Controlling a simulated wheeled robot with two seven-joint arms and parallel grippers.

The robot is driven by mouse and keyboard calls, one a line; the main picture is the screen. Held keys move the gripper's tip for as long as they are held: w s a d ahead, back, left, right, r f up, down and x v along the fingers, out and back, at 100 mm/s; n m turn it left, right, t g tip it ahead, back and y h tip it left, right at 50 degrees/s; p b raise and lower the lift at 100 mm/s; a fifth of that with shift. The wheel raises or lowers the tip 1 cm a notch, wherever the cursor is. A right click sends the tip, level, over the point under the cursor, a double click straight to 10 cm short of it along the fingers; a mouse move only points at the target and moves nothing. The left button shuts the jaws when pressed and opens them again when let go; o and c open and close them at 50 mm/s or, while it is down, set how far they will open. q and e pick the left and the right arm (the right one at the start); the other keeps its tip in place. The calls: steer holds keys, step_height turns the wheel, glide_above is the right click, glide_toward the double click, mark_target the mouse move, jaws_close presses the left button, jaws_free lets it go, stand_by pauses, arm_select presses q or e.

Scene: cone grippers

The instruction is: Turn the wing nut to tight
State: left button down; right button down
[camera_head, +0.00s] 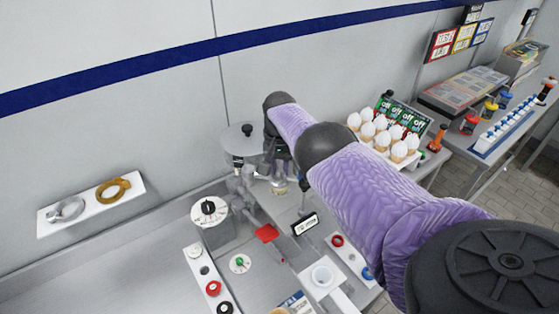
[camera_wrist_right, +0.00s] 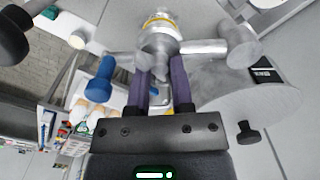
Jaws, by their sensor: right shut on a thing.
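The wing nut (camera_wrist_right: 159,44) shows in the right wrist view as a silver metal hub with a stubby arm on each side and a yellowish ring at its far end. My right gripper (camera_wrist_right: 160,76) has its two purple fingers on either side of this metal part and is shut on it. In the head view my right arm reaches across the middle to a grey metal fixture by the wall, and the arm hides much of the grip. Whether the nut is tight cannot be told. My left gripper is not in view.
A dial-topped grey canister (camera_head: 210,210) stands left of the fixture. A white strip with coloured knobs (camera_head: 213,288) lies in front. A rack of ice-cream cones (camera_head: 405,150) stands right, behind my arm. A wall shelf (camera_head: 92,204) holds two rings.

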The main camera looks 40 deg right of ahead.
mark_target(280, 170)
steer(key=shift+r, duration=0.1)
steer(key=c, duration=0.5)
jaws_free()
step_height(280, 170, up, 10)
steer(key=p, duration=0.7)
steer(key=shift+c, duration=0.2)
